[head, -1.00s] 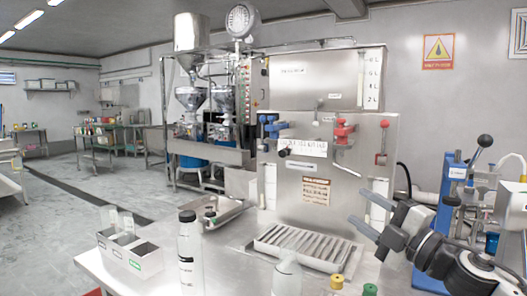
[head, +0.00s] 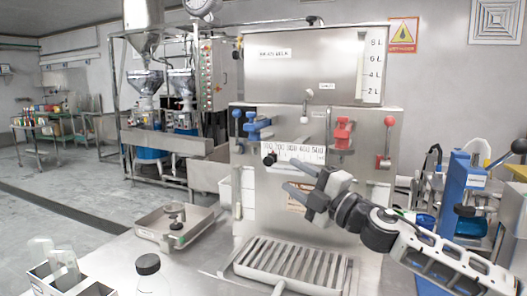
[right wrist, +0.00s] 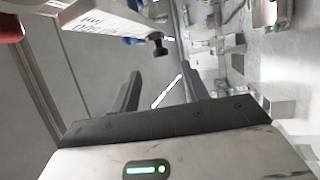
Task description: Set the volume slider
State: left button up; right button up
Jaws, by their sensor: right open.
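The volume slider is a black knob (head: 269,160) at the left end of a white scale plate (head: 300,152), marked in hundreds, on the front of the steel machine. My right gripper (head: 289,174) is open and empty, in front of the panel just right of and below the knob, its fingers pointing left. In the right wrist view the knob (right wrist: 158,44) stands out beyond the open fingers (right wrist: 160,72), apart from them, near the end of the tilted scale plate (right wrist: 90,25). My left gripper is not in view.
A blue clamp (head: 257,127) and a red clamp (head: 343,133) sit above the scale. A red-knobbed lever (head: 385,162) is at right. A slatted drip tray (head: 290,268) lies below. A steel tray (head: 175,228) and a black-capped bottle (head: 149,266) stand at left.

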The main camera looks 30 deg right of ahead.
aim_at(265, 159)
jog(key=p+x, duration=0.3)
jog(key=x, duration=0.6)
jog(key=shift+w+r, duration=0.1)
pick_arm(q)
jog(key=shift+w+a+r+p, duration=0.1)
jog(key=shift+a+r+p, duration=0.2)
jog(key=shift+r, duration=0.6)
pick_arm(e)
jog(key=shift+w+a, duration=0.15)
jog(key=shift+w, duration=0.5)
